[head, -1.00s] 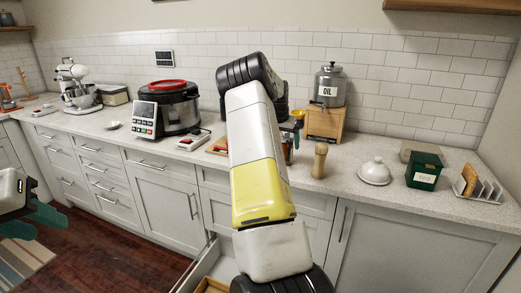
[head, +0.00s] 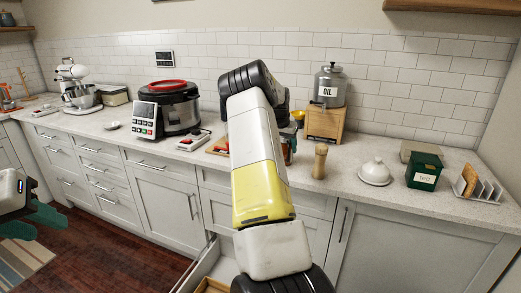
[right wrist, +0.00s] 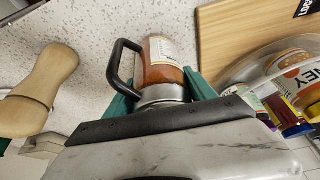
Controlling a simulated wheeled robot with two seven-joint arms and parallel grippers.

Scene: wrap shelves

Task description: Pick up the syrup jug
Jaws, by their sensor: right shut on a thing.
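The syrup jug (right wrist: 163,72) has an amber body, a pale label, a metal collar and a black handle on its left side in the right wrist view. My right gripper (right wrist: 157,82) has its green fingers on either side of the jug and is shut on it. In the head view, my right arm hides that gripper and most of the jug; a small dark amber part (head: 289,151) shows at the arm's right edge. My left gripper (head: 34,219) is at the far left, over the floor, with its green fingers apart and nothing between them.
A wooden pepper mill (head: 320,161) stands right of my right arm. An oil canister (head: 329,86) sits on a wooden box (head: 325,124) behind. A white domed dish (head: 375,172) and a green tin (head: 424,171) are further right. A drawer (head: 205,272) stands open below.

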